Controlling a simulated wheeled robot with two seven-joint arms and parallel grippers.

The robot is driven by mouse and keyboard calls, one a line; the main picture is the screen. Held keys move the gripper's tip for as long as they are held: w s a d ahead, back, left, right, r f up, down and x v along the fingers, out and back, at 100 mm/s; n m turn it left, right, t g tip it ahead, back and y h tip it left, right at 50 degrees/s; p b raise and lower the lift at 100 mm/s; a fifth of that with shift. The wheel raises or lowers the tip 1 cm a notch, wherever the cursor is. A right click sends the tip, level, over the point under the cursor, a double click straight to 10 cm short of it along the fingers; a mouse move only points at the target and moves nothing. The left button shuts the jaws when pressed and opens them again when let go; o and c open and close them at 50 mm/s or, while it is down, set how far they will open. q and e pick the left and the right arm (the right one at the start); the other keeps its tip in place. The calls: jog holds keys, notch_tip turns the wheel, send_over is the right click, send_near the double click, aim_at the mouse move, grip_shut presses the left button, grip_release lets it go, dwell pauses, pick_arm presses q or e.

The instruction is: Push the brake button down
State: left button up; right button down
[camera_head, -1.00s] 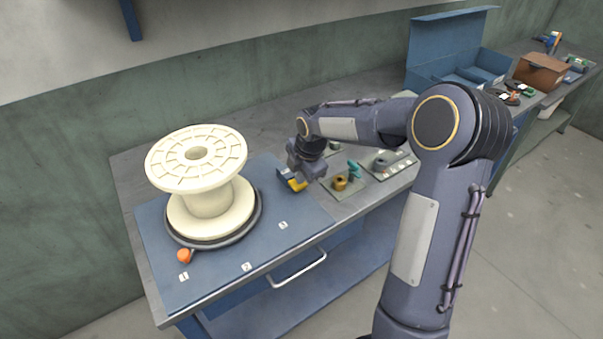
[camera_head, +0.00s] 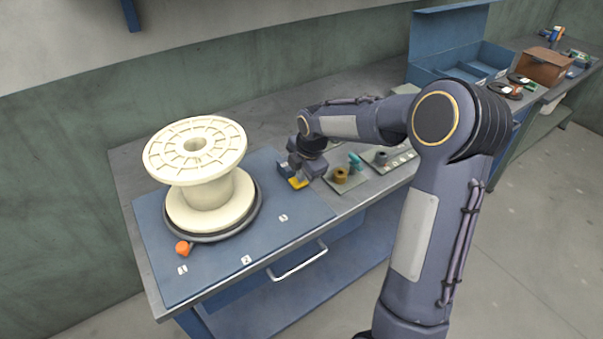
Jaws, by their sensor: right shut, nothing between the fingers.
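My right gripper (camera_head: 297,172) is shut and empty. It points down at the right edge of the blue mat, over a yellow piece (camera_head: 298,183) that shows just below the fingers. I cannot tell whether the fingers touch it. A cream spool (camera_head: 207,186) stands upright on a dark round base on the mat. An orange knob (camera_head: 182,248) sits at the front left of that base. No part is clearly marked as the brake button. My left gripper is not in view.
The blue mat (camera_head: 222,277) carries white number labels. Small plates with a brass part (camera_head: 340,175) and a teal part (camera_head: 356,163) lie right of my gripper. A blue open box (camera_head: 448,75) and a brown box (camera_head: 543,67) stand farther right.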

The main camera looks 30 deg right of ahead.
jog(key=p+v, duration=0.2)
jog(key=v, duration=0.1)
jog(key=p+v, duration=0.1)
jog(key=shift+w+r, duration=0.35)
jog(key=shift+r, duration=0.05)
jog(key=shift+a, duration=0.1)
